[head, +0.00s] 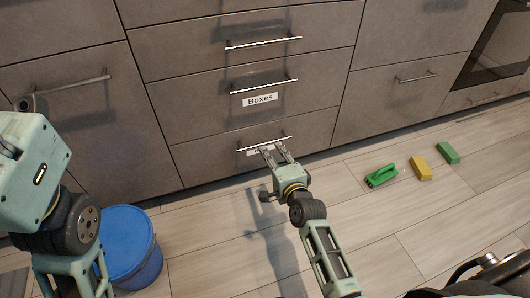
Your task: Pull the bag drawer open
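The bottom drawer (210,159) of the middle cabinet column has a long metal handle (243,147) along its top. It looks shut, its front in line with the others. A white label (253,153) below the handle is mostly hidden by my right gripper, so its text cannot be read. My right gripper (274,149) is at this handle, its two fingers apart and their tips at or just under the bar. Whether they touch it cannot be told. My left arm shows at the left edge, but its gripper fingers are not visible.
The drawer above is labelled "Boxes" (260,100) and is shut. A blue bucket (130,245) stands on the floor at the lower left. A green brush-like item (382,176), a yellow block (421,168) and a green block (448,153) lie on the floor at the right.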

